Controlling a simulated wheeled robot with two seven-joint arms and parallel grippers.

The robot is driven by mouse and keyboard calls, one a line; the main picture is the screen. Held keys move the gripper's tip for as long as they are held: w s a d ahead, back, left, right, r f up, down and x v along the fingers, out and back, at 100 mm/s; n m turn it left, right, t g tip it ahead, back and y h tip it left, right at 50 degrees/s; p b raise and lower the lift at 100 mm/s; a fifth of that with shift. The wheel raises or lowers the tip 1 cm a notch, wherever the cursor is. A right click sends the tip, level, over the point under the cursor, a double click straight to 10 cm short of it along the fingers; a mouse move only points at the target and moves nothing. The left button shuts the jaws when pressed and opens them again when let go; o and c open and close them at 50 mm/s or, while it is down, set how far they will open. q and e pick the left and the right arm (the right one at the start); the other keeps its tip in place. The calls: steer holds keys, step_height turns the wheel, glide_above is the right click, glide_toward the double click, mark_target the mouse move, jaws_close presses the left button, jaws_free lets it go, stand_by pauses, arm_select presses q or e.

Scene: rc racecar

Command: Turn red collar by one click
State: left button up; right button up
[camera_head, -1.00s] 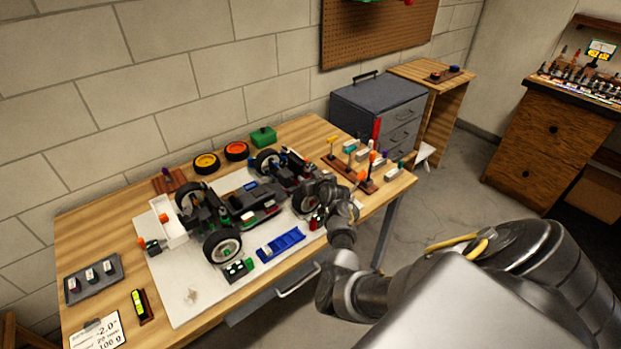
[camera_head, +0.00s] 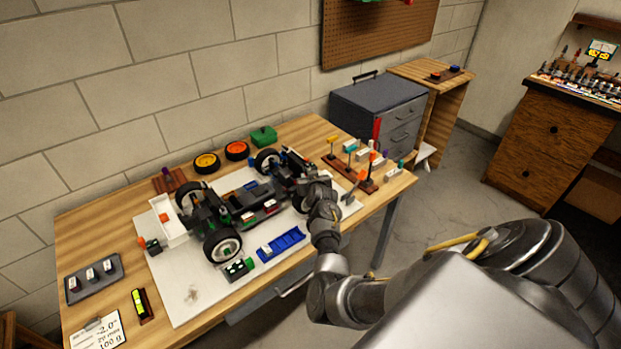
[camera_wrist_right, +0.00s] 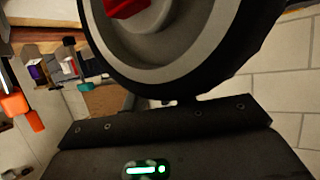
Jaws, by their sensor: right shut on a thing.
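The model car (camera_head: 255,203) stands on the white mat, its dark chassis running from lower left to upper right. My right gripper (camera_head: 316,190) is at the car's right end and covers the wheel there. In the right wrist view a large black-tyred wheel (camera_wrist_right: 185,75) with a grey rim fills the top, very close. A red part (camera_wrist_right: 126,8) shows in its hub, cut off by the frame edge. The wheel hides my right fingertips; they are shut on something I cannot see. I cannot make out a red collar for certain. My left gripper is out of view.
A brown rack (camera_head: 352,172) with small coloured tools stands close right of my gripper. Orange and yellow rims (camera_head: 206,162) lie behind.

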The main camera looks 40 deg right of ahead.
steer(key=shift+w+a+r+m+g+h+b, duration=0.15)
steer(key=shift+m+g+h, duration=0.25)
steer(key=shift+m+h, duration=0.3)
steer(key=shift+w+a+f+m+g+h+b, duration=0.15)
steer(key=shift+m+g+h, duration=0.25)
steer(key=shift+m+h, duration=0.25)
steer(key=shift+s, duration=0.15)
steer(key=o, duration=1)
